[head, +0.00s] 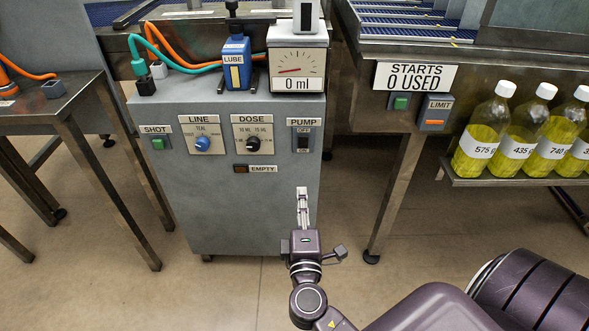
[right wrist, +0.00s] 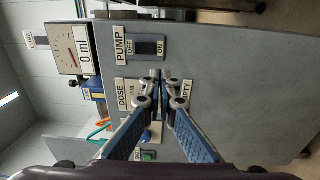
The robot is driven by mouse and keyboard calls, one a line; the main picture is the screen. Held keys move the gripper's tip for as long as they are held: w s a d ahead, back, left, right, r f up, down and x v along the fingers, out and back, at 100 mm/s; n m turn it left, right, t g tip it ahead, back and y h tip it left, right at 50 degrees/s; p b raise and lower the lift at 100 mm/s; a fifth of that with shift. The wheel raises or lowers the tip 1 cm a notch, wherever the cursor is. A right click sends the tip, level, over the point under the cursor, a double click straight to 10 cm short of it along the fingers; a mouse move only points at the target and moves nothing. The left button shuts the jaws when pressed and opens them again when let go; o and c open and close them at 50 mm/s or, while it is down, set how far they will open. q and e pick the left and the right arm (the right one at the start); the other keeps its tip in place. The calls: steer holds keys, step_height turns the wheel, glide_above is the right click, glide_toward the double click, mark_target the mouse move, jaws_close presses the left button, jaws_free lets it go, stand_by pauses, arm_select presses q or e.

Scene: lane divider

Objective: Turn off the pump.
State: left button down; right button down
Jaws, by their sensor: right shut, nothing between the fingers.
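The pump switch (head: 303,143) is a dark rocker on a grey plate at the upper right of the grey cabinet front (head: 240,220). Its plate reads PUMP, with OFF above the rocker and ON below it. I cannot tell which side is pressed in. The pump switch also shows in the right wrist view (right wrist: 149,47), turned sideways. My right gripper (head: 302,193) is shut and empty, below the switch and apart from it. In the right wrist view its fingertips (right wrist: 158,84) meet near the dose and empty labels. My left gripper is not in view.
A shot button (head: 158,143), a line knob (head: 202,143), a dose knob (head: 253,144) and an empty lamp (head: 240,167) share the cabinet front. The dial reading 0 ml (head: 298,70) stands on top. Bottles (head: 484,135) fill a shelf to the right.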

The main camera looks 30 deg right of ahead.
mark_target(303, 140)
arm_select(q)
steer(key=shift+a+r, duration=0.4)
arm_select(e)
steer(key=r, duration=0.1)
steer(key=s+r+h, duration=0.1)
steer(key=r, duration=0.1)
steer(key=shift+r, duration=0.1)
